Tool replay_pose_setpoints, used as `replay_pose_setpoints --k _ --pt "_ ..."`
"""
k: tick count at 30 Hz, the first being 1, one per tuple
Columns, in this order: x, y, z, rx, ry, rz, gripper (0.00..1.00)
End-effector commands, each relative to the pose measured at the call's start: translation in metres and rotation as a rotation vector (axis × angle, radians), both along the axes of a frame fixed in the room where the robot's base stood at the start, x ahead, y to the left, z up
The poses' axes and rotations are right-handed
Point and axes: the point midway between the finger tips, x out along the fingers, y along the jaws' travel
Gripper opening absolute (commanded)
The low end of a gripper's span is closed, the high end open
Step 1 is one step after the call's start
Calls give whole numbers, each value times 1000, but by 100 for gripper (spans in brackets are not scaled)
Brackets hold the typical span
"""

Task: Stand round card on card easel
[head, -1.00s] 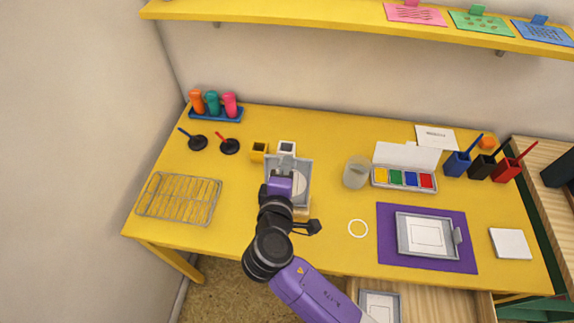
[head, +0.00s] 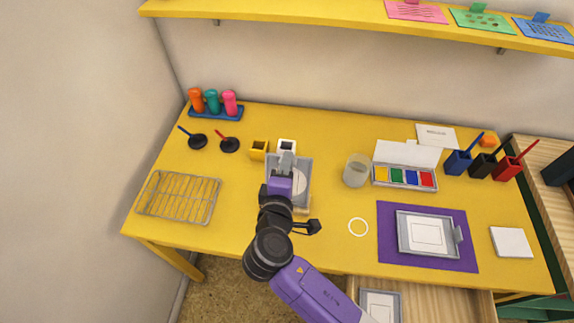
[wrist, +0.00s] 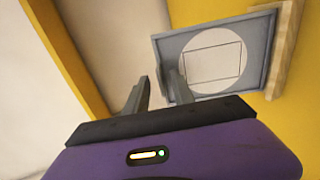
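The round card (wrist: 226,52) is white with a thin rectangle outline. It lies against the grey panel of the card easel (wrist: 166,51), whose pale wooden ledge (wrist: 284,50) runs along the right side in the wrist view. In the head view the easel (head: 305,165) stands left of the table's middle, with the card (head: 300,184) partly hidden behind my gripper. My gripper (wrist: 157,76) is open, with a gap between its two grey fingers. One finger overlaps the panel's edge in the wrist view; I cannot tell whether it touches. It also shows in the head view (head: 287,160).
A glass jar (head: 357,170) and paint box (head: 404,178) are to the right. A wire rack (head: 179,197) lies left.

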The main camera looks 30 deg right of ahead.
Motion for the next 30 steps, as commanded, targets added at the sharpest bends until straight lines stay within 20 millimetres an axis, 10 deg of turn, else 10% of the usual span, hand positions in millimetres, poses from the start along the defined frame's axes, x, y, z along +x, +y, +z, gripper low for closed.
replay_pose_setpoints --k 30 --pt "-61 44 21 0 0 0 31"
